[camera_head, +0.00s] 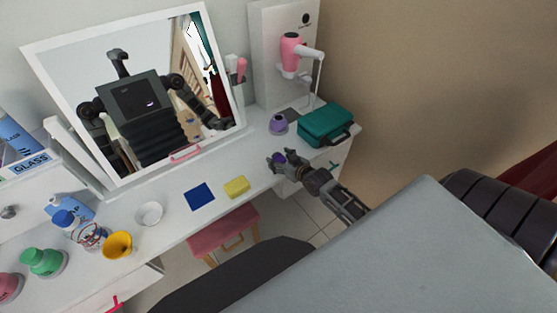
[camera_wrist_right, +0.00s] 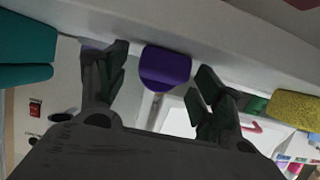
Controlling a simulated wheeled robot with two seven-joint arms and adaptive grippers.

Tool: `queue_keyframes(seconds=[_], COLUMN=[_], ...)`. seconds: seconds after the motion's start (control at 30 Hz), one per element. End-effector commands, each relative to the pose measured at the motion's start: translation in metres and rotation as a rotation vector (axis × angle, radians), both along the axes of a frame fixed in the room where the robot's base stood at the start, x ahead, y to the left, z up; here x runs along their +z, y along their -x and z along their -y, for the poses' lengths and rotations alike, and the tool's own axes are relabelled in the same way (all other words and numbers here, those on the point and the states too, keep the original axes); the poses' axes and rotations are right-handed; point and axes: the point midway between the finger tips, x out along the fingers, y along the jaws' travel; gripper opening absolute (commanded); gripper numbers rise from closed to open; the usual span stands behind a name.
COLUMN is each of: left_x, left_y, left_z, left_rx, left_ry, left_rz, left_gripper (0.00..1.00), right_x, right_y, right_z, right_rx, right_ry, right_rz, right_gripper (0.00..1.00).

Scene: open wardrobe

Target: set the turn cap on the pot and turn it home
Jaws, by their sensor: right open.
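The purple turn cap (camera_head: 279,158) is at the front edge of the white table, partly hidden by my right gripper (camera_head: 281,166). In the right wrist view the purple cap (camera_wrist_right: 165,69) sits between the two fingers of my open right gripper (camera_wrist_right: 160,82), with a gap visible on each side. The purple pot (camera_head: 278,123) stands upright on the table farther back, near the teal case; only a sliver of purple shows behind a finger in the wrist view. My left gripper is out of view; only a reflection of my body shows in the mirror.
A teal case (camera_head: 326,124) stands right of the pot, below a wall-mounted pink hair dryer (camera_head: 291,48). A yellow sponge (camera_head: 237,187) and blue cloth (camera_head: 199,196) lie left of the gripper. A large mirror (camera_head: 135,90) stands behind. A pink stool (camera_head: 224,232) is below the table.

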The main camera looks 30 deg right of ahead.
Motion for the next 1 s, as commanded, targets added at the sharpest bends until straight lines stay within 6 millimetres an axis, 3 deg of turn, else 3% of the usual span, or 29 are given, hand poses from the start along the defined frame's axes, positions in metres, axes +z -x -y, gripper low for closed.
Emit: queue_keyframes(seconds=[0.23,0.57,1.0], left_x=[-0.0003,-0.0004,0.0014], left_y=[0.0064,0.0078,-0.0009], left_z=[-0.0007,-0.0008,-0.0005], left_rx=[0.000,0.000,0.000], left_ry=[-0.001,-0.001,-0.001], left_rz=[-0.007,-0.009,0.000], left_gripper=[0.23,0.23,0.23], right_x=[0.0002,0.0003,0.0017], right_y=[0.0001,0.0001,0.0000], right_z=[0.0000,0.0000,0.0000], right_rx=[0.000,0.000,0.000], right_ry=[0.000,0.000,0.000], right_rz=[0.000,0.000,0.001], right_gripper=[0.68,0.27,0.26])
